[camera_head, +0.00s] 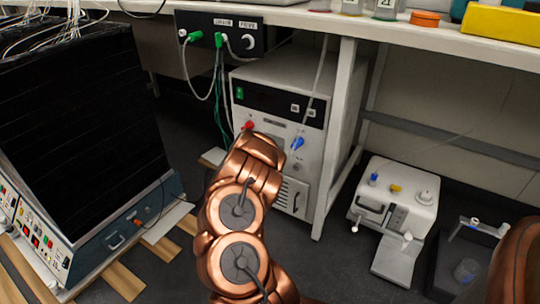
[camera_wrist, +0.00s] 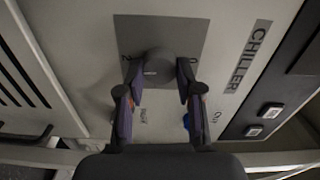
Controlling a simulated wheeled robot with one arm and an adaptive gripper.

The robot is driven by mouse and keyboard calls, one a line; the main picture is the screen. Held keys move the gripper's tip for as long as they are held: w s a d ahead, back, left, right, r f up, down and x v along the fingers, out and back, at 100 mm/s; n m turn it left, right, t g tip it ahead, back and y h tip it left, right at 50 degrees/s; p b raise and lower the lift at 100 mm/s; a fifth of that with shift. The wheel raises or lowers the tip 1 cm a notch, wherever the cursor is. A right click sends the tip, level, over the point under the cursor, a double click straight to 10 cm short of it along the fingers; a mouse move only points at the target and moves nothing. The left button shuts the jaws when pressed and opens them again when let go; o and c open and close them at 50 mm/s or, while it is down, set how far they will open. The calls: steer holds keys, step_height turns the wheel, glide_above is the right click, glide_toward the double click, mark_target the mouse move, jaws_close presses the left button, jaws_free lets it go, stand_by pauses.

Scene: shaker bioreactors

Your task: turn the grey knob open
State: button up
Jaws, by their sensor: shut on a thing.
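The grey knob (camera_wrist: 158,68) sits on a grey plate (camera_wrist: 190,28) on the front of the chiller, in the upper middle of the wrist view. My gripper (camera_wrist: 160,82) has one finger on each side of the knob, shut on it. A blue part (camera_wrist: 187,121) shows partly behind the right finger. In the head view the chiller (camera_head: 262,92) stands under the bench; my copper arm reaches to its front and hides the knob and my gripper.
A red knob (camera_head: 248,126) and a blue knob (camera_head: 297,143) are on the chiller front. The bench leg (camera_head: 335,140) stands close at its right. A white device (camera_head: 397,200) is on the floor at the right, and a dark stack (camera_head: 80,120) at the left.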

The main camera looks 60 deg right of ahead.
steer(key=shift+m+b, duration=0.4)
steer(key=shift+m, duration=0.2)
steer(key=o, duration=1.2)
steer(key=shift+c, duration=0.2)
steer(key=a, duration=1.2)
steer(key=shift+s, duration=0.25)
